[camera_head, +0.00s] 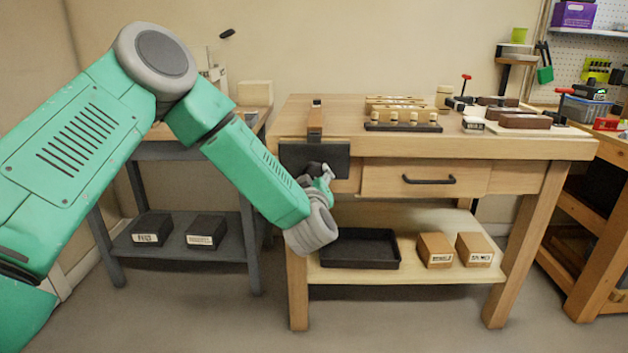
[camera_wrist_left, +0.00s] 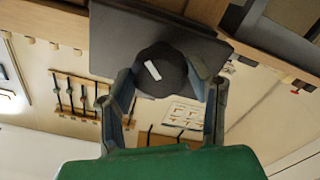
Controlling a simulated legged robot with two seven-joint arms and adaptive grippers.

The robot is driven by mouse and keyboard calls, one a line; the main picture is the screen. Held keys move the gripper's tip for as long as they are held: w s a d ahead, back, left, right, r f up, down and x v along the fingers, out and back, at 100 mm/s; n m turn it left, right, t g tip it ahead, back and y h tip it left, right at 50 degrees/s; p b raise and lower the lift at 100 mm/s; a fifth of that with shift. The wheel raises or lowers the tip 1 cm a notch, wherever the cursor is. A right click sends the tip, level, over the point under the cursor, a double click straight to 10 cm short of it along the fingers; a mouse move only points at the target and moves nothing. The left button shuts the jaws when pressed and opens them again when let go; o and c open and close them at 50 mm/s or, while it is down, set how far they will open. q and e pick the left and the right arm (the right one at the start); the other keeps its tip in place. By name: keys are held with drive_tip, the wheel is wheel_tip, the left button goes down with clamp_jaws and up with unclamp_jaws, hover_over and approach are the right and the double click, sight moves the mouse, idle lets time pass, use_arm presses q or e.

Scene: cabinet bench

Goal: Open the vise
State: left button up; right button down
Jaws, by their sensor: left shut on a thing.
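The vise (camera_head: 297,157) is on the left front of the wooden workbench. Its dark front jaw plate also shows in the left wrist view (camera_wrist_left: 116,47). A round black knob (camera_wrist_left: 160,72) with a white mark stands out from the plate. My left gripper (camera_head: 320,177) reaches the vise from the front and below. In the left wrist view its fingers (camera_wrist_left: 168,88) are closed around the sides of the knob. The gripper partly hides the knob in the head view. How far the jaw stands from the bench is hard to tell. My right gripper is not in view.
The workbench (camera_head: 520,146) has a drawer (camera_head: 428,180) to the right of the vise. A black tray (camera_head: 358,249) and two boxes sit on its lower shelf. Blocks and tools stand on the bench top. A grey table (camera_head: 180,151) stands close on the left.

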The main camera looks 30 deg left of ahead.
use_arm(q)
drive_tip(key=shift+s+f, duration=0.1)
drive_tip(key=shift+f, duration=0.2)
drive_tip(key=n+b, duration=0.2)
drive_tip(key=n, duration=0.1)
drive_tip(key=shift+n, duration=0.4)
drive_tip(key=o, duration=1)
drive_tip(key=shift+s, duration=0.1)
drive_tip(key=shift+r, duration=0.1)
